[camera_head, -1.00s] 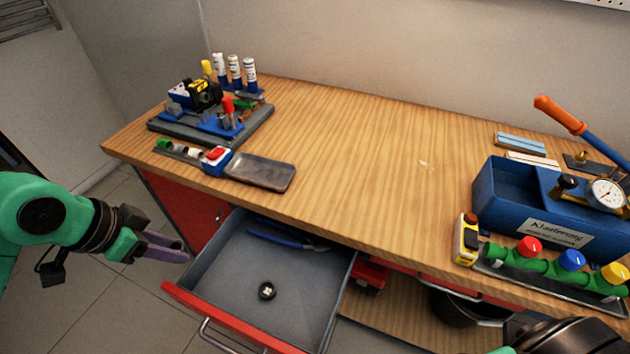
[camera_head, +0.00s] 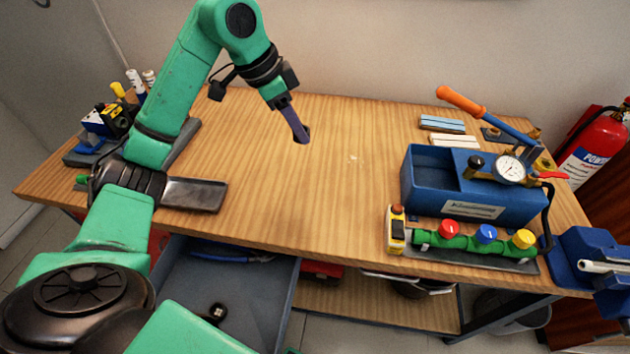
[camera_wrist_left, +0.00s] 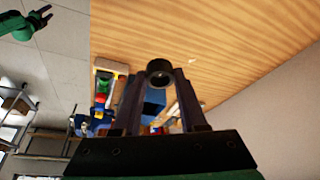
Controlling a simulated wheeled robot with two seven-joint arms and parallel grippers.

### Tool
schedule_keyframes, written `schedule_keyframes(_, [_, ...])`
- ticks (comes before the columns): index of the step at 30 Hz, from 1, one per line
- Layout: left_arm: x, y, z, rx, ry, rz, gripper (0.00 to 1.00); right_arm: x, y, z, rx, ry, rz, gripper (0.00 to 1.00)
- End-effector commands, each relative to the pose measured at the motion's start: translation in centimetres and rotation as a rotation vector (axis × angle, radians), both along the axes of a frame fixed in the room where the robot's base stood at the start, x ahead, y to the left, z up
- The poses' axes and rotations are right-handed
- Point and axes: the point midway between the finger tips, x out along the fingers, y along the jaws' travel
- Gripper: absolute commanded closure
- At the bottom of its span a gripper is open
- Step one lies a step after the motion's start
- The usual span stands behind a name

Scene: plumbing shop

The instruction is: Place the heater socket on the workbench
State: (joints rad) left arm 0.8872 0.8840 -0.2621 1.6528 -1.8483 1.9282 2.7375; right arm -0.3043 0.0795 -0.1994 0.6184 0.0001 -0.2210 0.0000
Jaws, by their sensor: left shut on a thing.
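My left gripper (camera_head: 301,136) reaches over the middle of the workbench (camera_head: 340,190) in the head view, with its fingers pointing down and to the right. In the left wrist view (camera_wrist_left: 160,80) it is shut on a small dark round piece with a hollow end, the heater socket (camera_wrist_left: 159,66). The socket is held above the bench top, apart from it as far as I can tell.
A dark flat tray (camera_head: 200,194) lies at the left. The open drawer (camera_head: 265,290) below holds a small dark round thing (camera_head: 217,311). The bench middle is clear.

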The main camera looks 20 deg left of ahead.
Motion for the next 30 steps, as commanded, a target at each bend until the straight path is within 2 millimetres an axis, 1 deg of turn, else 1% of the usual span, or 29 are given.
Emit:
schedule_keyframes(4, [-0.2, 0.0, -4.6, 0.0, 0.012, 0.0, 1.0, 0.7, 0.3, -0.1, 0.004, -0.011, 0.0, 0.5])
schedule_keyframes(9, [-0.3, 0.0, -10.2, 0.0, 0.012, 0.0, 1.0, 0.8, 0.3, 0.4, 0.005, -0.013, 0.0, 0.5])
schedule_keyframes(12, [-0.2, 0.0, -13.2, -0.001, 0.008, 0.0, 1.0, 0.8, 0.3, 0.8, 0.005, -0.013, 0.0, 0.5])
schedule_keyframes(13, [-0.3, 0.0, -13.9, -0.001, 0.008, 0.0, 1.0, 0.8, 0.3, 0.9, 0.005, -0.013, 0.0, 0.5])
schedule_keyframes(23, [-0.1, 0.0, -19.2, -0.001, 0.004, 0.001, 1.0, 0.6, 0.2, 1.6, 0.003, -0.01, 0.001, 0.5])
schedule_keyframes(30, [-0.1, 0.0, -19.5, 0.001, 0.0, -0.001, 1.0, 0.5, 0.0, 1.5, 0.0, -0.007, 0.002, 0.5])
